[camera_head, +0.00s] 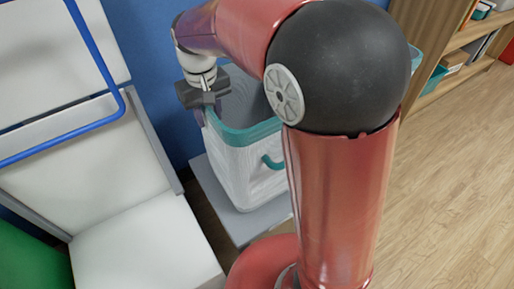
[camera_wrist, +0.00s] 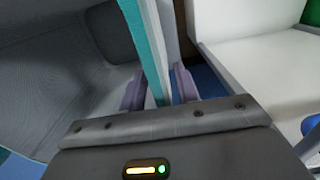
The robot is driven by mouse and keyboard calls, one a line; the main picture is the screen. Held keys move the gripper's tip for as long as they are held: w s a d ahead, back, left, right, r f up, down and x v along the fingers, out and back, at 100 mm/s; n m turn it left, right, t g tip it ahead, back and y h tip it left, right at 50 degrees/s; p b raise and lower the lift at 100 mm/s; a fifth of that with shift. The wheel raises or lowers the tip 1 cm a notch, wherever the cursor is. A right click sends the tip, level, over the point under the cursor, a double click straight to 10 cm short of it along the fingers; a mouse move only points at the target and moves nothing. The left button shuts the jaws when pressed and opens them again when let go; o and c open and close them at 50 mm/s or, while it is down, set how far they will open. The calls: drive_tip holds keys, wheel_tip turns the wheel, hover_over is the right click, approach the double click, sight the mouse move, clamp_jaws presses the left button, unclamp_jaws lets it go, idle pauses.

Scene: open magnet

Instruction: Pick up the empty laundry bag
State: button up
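The laundry bag (camera_head: 243,172) is white with a teal rim and a teal handle. It stands upright, and the inside that shows in the wrist view (camera_wrist: 62,85) is grey and empty. My gripper (camera_head: 201,115) points down at the bag's left rim. In the wrist view my gripper (camera_wrist: 159,80) is open, with one finger inside the bag and the other outside. The teal rim runs between the fingers, with a gap on the outer side. My arm hides the bag's right part in the head view.
The bag stands on a low grey stand (camera_head: 222,201). A white chair (camera_head: 140,245) with a blue armrest (camera_head: 95,62) is close on the left. A blue wall (camera_head: 147,50) is behind. A wooden shelf (camera_head: 452,42) is at the upper right, with open floor (camera_head: 455,170) in front.

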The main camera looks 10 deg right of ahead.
clamp_jaws()
idle(1.4)
